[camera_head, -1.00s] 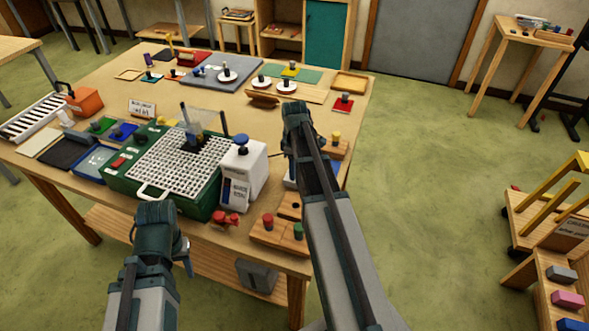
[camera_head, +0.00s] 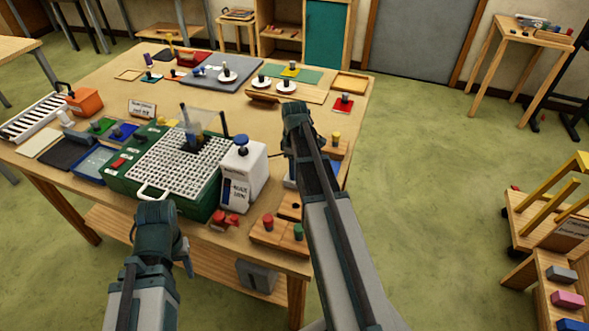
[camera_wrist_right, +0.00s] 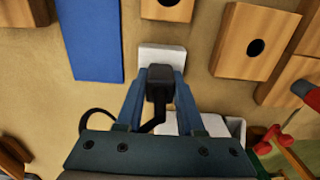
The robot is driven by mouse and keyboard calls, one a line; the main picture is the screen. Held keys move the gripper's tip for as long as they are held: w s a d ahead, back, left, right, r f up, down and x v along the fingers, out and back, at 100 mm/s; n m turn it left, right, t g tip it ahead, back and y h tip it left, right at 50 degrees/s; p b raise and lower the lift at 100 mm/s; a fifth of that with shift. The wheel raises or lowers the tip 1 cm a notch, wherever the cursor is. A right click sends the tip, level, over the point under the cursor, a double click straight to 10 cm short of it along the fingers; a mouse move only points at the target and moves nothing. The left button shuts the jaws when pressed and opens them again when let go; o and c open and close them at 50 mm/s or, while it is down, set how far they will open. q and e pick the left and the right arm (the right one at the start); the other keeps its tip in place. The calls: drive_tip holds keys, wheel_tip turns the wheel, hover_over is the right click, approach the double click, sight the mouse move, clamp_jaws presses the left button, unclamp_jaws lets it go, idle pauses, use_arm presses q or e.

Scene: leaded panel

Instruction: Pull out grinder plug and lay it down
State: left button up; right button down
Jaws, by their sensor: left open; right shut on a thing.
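The black plug (camera_wrist_right: 160,82) is between the two fingers of my right gripper (camera_wrist_right: 160,90), which is shut on it. A black cord (camera_wrist_right: 155,122) trails from the plug. A white socket block (camera_wrist_right: 162,56) shows just beyond the plug; I cannot tell whether the plug is still seated in it. In the head view my right gripper (camera_head: 297,120) is over the table's right side and hides the plug and socket. The green grinder (camera_head: 165,165) with a white grid top stands at the table's front left. My left gripper (camera_head: 160,235) is open and empty in front of it.
Wooden blocks with holes (camera_wrist_right: 255,40) and a blue strip (camera_wrist_right: 92,38) lie near the socket. Red pieces (camera_head: 226,219) sit at the front edge. The tabletop beyond the grinder has some bare room.

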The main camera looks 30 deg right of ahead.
drive_tip(key=shift+r+p, duration=0.8)
drive_tip(key=shift+r, duration=0.1)
idle(0.8)
drive_tip(key=shift+r+p, duration=0.55)
drive_tip(key=shift+r, duration=0.05)
drive_tip(key=shift+s+f, duration=0.1)
